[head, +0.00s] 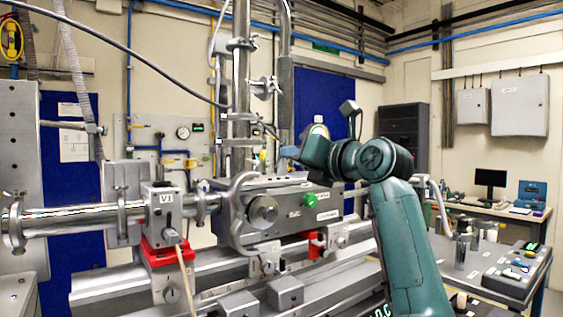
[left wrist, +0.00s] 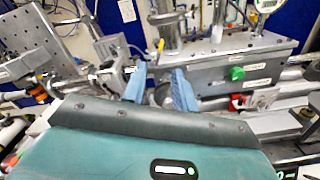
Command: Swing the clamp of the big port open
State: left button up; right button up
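A grey metal chamber (head: 290,212) stands on the beamline rail. The big round port (head: 263,210) is on its front face, left of a green knob (head: 309,200). A curved grey bar (head: 238,185) rises beside the port; I cannot tell whether it belongs to the clamp, or whether the clamp is shut. My left gripper (head: 288,153) is above and in front of the chamber, apart from the port in the picture. In the left wrist view its two blue fingers (left wrist: 158,68) are spread with nothing held. The green knob (left wrist: 236,73) shows right of them. My right gripper is out of view.
A beam pipe (head: 75,221) with a V1 valve (head: 162,207) on a red mount runs left of the chamber. Vertical columns (head: 240,90) rise behind it. A bench (head: 475,265) with tools stands at the right.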

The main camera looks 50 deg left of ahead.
pick_arm(q)
jog(key=shift+s+d, duration=0.15)
jog(key=shift+d, duration=1.1)
